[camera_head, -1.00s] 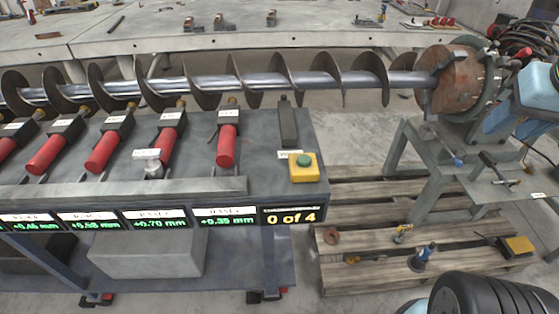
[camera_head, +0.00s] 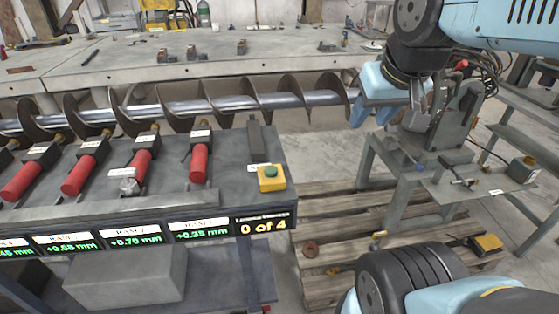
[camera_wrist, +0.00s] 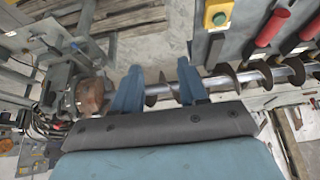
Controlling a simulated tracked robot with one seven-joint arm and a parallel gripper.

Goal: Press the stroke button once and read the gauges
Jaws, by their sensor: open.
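The stroke button is a green cap (camera_head: 271,171) on a yellow box (camera_head: 272,184) at the right end of the bench. It also shows in the wrist view (camera_wrist: 220,17) at the top. The gauges are green displays on the bench front. The readable ones show +0.58 mm (camera_head: 69,248), +0.70 mm (camera_head: 129,242) and +0.35 mm (camera_head: 203,234); the leftmost is cut off. A yellow counter (camera_head: 263,226) reads 0 of 4. My gripper (camera_head: 392,108) is open and empty, above and right of the button, apart from it. Its blue fingers show in the wrist view (camera_wrist: 158,86).
A long steel auger (camera_head: 225,105) runs behind the bench, near my fingers in the picture. Red-handled rams (camera_head: 199,162) stand in a row on the bench. A steel stand (camera_head: 440,180) is at the right, a wooden pallet (camera_head: 345,215) below.

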